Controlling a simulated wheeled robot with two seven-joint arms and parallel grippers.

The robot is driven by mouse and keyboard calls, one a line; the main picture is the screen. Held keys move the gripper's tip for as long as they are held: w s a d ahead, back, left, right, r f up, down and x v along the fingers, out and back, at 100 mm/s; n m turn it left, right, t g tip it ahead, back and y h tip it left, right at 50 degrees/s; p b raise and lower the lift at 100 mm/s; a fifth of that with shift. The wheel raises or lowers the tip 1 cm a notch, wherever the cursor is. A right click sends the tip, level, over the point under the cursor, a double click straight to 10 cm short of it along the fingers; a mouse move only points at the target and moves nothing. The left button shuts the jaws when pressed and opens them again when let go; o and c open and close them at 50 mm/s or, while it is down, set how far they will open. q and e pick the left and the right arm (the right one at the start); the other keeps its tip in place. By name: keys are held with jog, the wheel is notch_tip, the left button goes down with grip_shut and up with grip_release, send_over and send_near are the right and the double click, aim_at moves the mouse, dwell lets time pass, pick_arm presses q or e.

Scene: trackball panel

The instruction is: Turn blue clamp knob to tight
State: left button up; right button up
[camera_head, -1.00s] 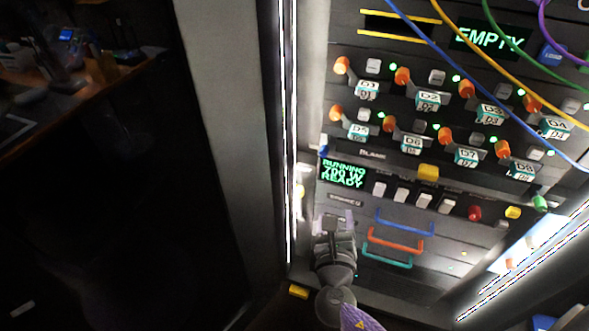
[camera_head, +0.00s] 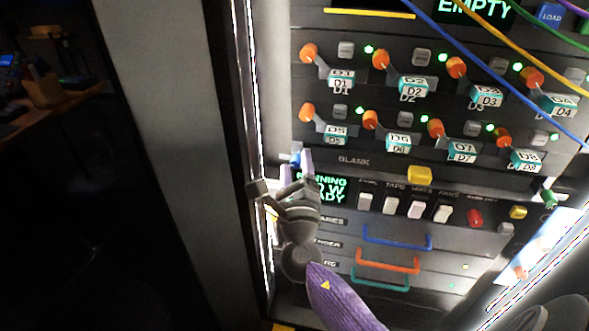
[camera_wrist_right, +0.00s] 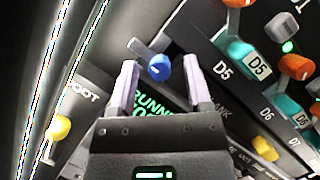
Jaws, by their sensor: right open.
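The blue clamp knob (camera_wrist_right: 158,67) shows in the right wrist view, on a grey bracket at the left edge of the panel. It lies between and just beyond the two pale fingers of my right gripper (camera_wrist_right: 163,82), which is open. In the head view the blue knob (camera_head: 296,158) is a small patch partly hidden by the gripper. My right gripper (camera_head: 295,165) is there in front of the panel's left edge, beside the green RUNNING display (camera_head: 328,190). I cannot tell whether a finger touches the knob. My left gripper is not in view.
Orange levers with teal D1 to D8 tags (camera_head: 400,140) fill the panel above. A yellow knob (camera_wrist_right: 58,127) sits at left in the wrist view. White switches (camera_head: 415,209) and blue, red and teal handles (camera_head: 388,262) lie to the right. Cables hang across the upper right.

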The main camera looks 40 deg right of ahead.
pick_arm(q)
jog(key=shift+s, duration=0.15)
pick_arm(e)
jog(key=shift+w+d, duration=0.1)
jog(key=shift+w, duration=0.05)
jog(key=c, duration=0.6)
jog(key=shift+c, duration=1.3)
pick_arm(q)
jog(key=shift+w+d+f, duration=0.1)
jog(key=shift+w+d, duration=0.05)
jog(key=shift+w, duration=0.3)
pick_arm(e)
grip_shut()
